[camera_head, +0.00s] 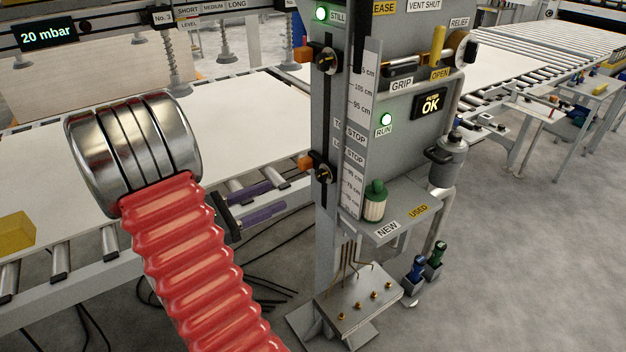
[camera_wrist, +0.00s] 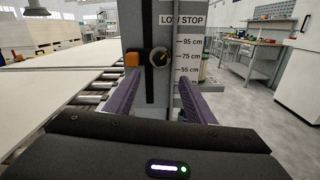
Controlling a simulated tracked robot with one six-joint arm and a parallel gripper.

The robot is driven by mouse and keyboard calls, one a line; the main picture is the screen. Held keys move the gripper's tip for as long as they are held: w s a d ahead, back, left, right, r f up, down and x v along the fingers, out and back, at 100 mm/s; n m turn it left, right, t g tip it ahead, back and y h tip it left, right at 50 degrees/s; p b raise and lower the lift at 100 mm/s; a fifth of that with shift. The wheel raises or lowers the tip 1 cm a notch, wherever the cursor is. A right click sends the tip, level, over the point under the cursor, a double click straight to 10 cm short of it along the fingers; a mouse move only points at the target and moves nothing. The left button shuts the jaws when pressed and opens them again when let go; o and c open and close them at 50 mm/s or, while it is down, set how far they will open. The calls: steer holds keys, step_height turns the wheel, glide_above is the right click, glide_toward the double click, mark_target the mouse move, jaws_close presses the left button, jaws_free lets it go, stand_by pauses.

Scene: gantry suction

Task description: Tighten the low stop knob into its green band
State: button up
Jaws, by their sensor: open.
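The low stop knob (camera_head: 322,173) is a small dark round knob with a pale rim on the grey post, right of an orange block (camera_head: 305,162). In the wrist view the knob (camera_wrist: 160,56) sits under the LOW STOP label, with a yellowish pointer mark on its face. I cannot make out its green band. My gripper (camera_head: 281,195) has two purple fingers, apart and empty, pointing at the post from the left, just short of and below the knob. In the wrist view the gripper (camera_wrist: 160,86) points forward with the knob above and between its fingertips.
A similar upper knob (camera_head: 326,60) sits higher on the post, beside the scale (camera_head: 358,130). A shelf (camera_head: 400,215) with a green-topped jar (camera_head: 374,200) juts out to the right. A roller conveyor with white sheets (camera_head: 250,115) runs behind and left.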

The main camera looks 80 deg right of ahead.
mark_target(317, 177)
steer(key=x, duration=1.4)
steer(key=shift+a, duration=0.1)
steer(key=c, duration=1.1)
steer(key=shift+o, duration=0.2)
steer(key=shift+m, duration=1.1)
steer(key=o, duration=1.1)
steer(key=shift+c, duration=0.2)
